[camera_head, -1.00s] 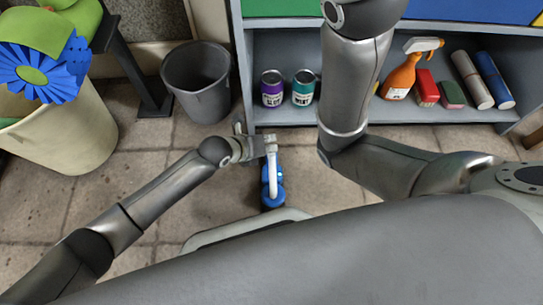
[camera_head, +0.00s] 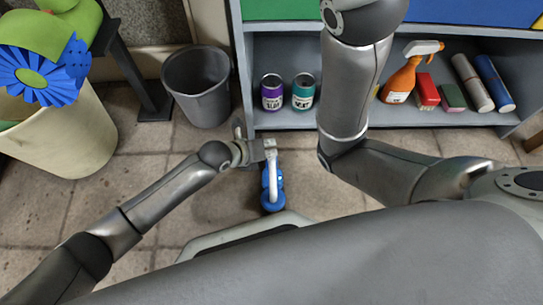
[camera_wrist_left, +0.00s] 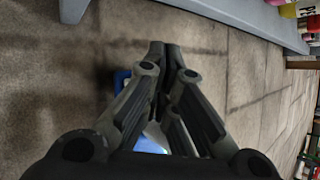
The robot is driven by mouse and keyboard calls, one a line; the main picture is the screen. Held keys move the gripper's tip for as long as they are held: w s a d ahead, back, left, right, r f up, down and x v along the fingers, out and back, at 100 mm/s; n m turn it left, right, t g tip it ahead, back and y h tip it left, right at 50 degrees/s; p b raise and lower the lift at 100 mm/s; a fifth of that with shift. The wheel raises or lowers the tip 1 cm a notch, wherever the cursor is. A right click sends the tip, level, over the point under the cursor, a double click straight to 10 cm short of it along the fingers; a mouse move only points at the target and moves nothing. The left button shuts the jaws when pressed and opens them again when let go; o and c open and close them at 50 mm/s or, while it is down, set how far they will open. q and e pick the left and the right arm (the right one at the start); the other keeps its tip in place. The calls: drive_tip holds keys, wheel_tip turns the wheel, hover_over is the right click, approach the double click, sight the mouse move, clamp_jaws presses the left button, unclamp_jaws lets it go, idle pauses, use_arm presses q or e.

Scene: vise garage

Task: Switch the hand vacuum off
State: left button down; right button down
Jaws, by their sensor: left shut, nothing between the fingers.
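The hand vacuum (camera_head: 272,198) is a small blue and white thing low in the middle of the head view, just beyond the pale edge of my base. Parts of it show blue and pale behind my fingers in the wrist view (camera_wrist_left: 150,143). My left gripper (camera_wrist_left: 165,48) is shut and empty, its dark fingers together over the vacuum. In the head view my left gripper (camera_head: 258,150) is at the vacuum's upper end; its fingertips are hard to make out there. I cannot tell if they touch it. The vacuum's switch cannot be made out. My right gripper is out of view.
A grey shelf (camera_head: 420,115) stands behind, holding two cans (camera_head: 272,92), an orange spray bottle (camera_head: 402,80) and other items. A grey bin (camera_head: 198,88) and a cream bin (camera_head: 62,135) stand at left. Tiled floor (camera_head: 200,205) is free around my left forearm.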

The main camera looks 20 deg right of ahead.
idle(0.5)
use_arm(q)
drive_tip(key=shift+f+b, duration=0.35)
drive_tip(key=shift+f, duration=0.1)
drive_tip(key=shift+f+b, duration=0.35)
drive_tip(key=shift+f, duration=0.15)
idle(0.6)
drive_tip(key=shift+r, duration=0.1)
drive_tip(key=shift+r+p, duration=0.85)
wheel_tip(320, 180, up, 6)
drive_tip(key=p, duration=0.5)
